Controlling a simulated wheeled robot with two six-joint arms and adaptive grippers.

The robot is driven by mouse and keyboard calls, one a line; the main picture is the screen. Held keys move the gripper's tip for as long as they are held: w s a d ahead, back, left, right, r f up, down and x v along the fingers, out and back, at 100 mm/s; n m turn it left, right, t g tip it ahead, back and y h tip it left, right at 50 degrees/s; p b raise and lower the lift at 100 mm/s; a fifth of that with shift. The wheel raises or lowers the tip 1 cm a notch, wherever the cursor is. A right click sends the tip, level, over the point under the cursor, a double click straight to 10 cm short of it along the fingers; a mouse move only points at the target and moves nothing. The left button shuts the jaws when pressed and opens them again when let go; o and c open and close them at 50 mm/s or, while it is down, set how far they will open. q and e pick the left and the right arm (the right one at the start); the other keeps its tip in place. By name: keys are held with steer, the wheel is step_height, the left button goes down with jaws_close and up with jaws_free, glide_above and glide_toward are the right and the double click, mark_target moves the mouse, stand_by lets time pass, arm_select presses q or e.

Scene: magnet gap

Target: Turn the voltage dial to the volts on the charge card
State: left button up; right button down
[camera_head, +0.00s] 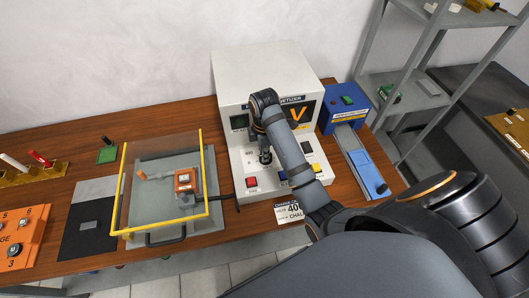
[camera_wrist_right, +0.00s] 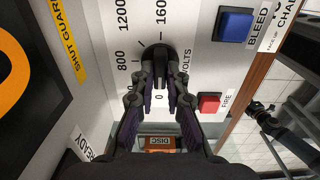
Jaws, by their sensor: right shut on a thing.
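The voltage dial (camera_wrist_right: 159,53) is a dark knob on the white magnetizer's front panel, seen in the right wrist view. Printed numbers 0, 800, 1200 and 160-something ring it, with VOLTS beside it. My right gripper (camera_wrist_right: 160,84) is shut on the dial, one finger on each side; the fingers hide part of the scale, and I cannot tell the dial's setting. In the head view this gripper (camera_head: 265,156) is over the panel. The charge card (camera_head: 289,212) lies at the table's front edge. It shows "40"; my arm covers its right part. My left gripper is out of view.
A red FIRE button (camera_wrist_right: 209,103) and a blue BLEED button (camera_wrist_right: 235,24) sit close to the dial. Left of the magnetizer (camera_head: 232,67) stands a yellow-edged clear guard (camera_head: 159,229) over an orange block (camera_head: 184,181). A blue device (camera_head: 343,103) stands right.

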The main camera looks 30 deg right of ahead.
steer(key=shift+r+p, duration=0.1)
steer(key=shift+p, duration=0.2)
steer(key=m+p, duration=0.6)
steer(key=p, duration=0.4)
steer(key=shift+r, duration=0.15)
steer(key=shift+w+d+f+m+p, duration=0.1)
steer(key=shift+f+m+p, duration=0.05)
steer(key=shift+m+p, duration=0.6)
steer(key=shift+f+m+p, duration=0.1)
steer(key=shift+m+p, duration=0.65)
steer(key=c, duration=1.4)
jaws_free()
steer(key=shift+o, duration=0.2)
